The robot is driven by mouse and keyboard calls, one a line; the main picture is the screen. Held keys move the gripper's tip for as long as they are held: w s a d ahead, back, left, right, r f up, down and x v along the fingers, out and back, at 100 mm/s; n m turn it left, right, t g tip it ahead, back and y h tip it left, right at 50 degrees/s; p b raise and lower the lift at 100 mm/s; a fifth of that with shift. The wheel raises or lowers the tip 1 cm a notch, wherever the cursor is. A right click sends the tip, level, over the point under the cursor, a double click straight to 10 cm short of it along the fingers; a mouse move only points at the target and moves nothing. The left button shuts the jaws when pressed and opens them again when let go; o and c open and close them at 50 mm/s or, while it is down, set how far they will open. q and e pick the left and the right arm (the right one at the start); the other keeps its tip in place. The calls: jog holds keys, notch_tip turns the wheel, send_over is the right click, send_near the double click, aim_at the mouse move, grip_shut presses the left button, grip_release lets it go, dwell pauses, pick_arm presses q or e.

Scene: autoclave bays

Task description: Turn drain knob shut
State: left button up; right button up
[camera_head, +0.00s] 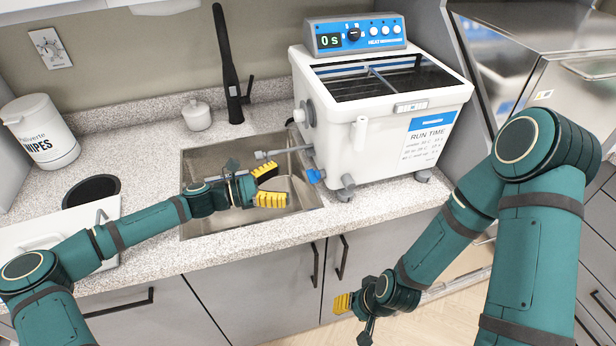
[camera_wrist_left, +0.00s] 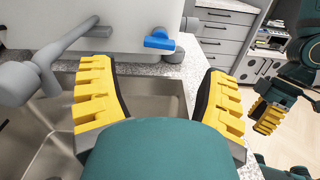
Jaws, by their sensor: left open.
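The drain knob (camera_head: 316,176) is a small blue handle low on the left side of the white bath unit (camera_head: 380,120), near its front corner. It also shows in the left wrist view (camera_wrist_left: 159,41), on the white wall beyond my fingertips, between them and a little right of centre. My left gripper (camera_head: 272,184) is open and empty over the sink, to the left of the knob and apart from it. My right gripper (camera_head: 345,303) is low in front of the cabinets, far from the knob; its jaw opening is not clear.
A grey drain pipe (camera_head: 283,152) sticks out from the unit over the sink (camera_head: 212,163). A black faucet (camera_head: 228,70) stands behind the sink. A wipes tub (camera_head: 42,132) and a small white jar (camera_head: 197,116) stand to the left. Counter in front of the unit is clear.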

aim_at(308, 176)
pick_arm(q)
jog(key=x, duration=0.7)
jog(key=shift+w+d, duration=0.1)
jog(key=c, duration=1.2)
